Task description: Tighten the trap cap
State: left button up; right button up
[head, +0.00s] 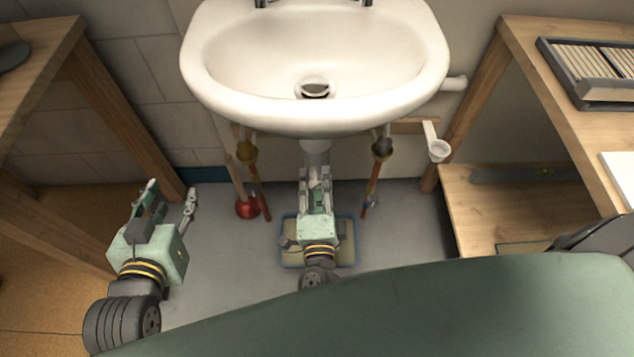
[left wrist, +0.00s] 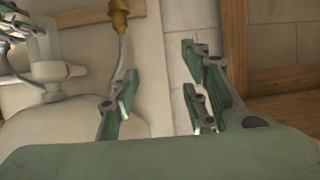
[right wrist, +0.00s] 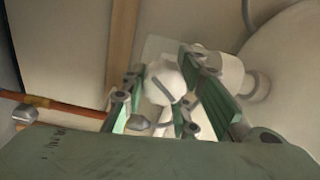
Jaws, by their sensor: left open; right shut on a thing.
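The trap cap (right wrist: 165,84) is a white rounded piece with a grey bar across it, at the bottom of the white trap under the sink. My right gripper (right wrist: 160,105) is shut on the trap cap, with its fingers on both sides of it. In the head view my right gripper (head: 316,180) is directly below the basin and hides the trap cap. My left gripper (head: 172,190) is open and empty, left of the sink and apart from the pipes. In the left wrist view its fingers (left wrist: 162,105) are spread with nothing between them.
The white sink (head: 315,110) hangs above my right gripper. Supply pipes with brass valves (head: 246,152) (head: 382,149) flank it. A red round object (head: 247,208) and a blue-rimmed tray (head: 348,262) are on the floor. Wooden benches (head: 545,90) stand at both sides.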

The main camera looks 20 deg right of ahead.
jog(key=m+b, duration=0.1)
jog(key=m, duration=0.1)
jog(key=f+m+b, duration=0.1)
jog(key=m, duration=0.2)
jog(key=shift+s+m, duration=0.15)
jog(key=shift+m, duration=0.15)
jog(key=m+b, duration=0.1)
jog(key=m, duration=0.3)
jog(key=shift+a, duration=0.15)
pick_arm(q)
notch_tip(320, 180, up, 18)
jog(key=d+t+h, duration=0.2)
jog(key=t+h, duration=0.1)
jog(key=t, duration=0.7)
jog(key=shift+s+d+r+h+b, duration=0.2)
jog(key=shift+h+b, duration=0.1)
jog(key=shift+b, duration=0.15)
pick_arm(e)
jog(key=shift+a+r+m, duration=0.1)
jog(key=shift+m, duration=0.5)
jog(key=o, duration=1)
pick_arm(q)
jog(key=shift+f, duration=0.1)
pick_arm(e)
jog(key=shift+o, duration=0.3)
jog(key=shift+r, duration=0.1)
pick_arm(q)
jog(key=shift+w, duration=0.1)
pick_arm(e)
jog(key=shift+r, duration=0.1)
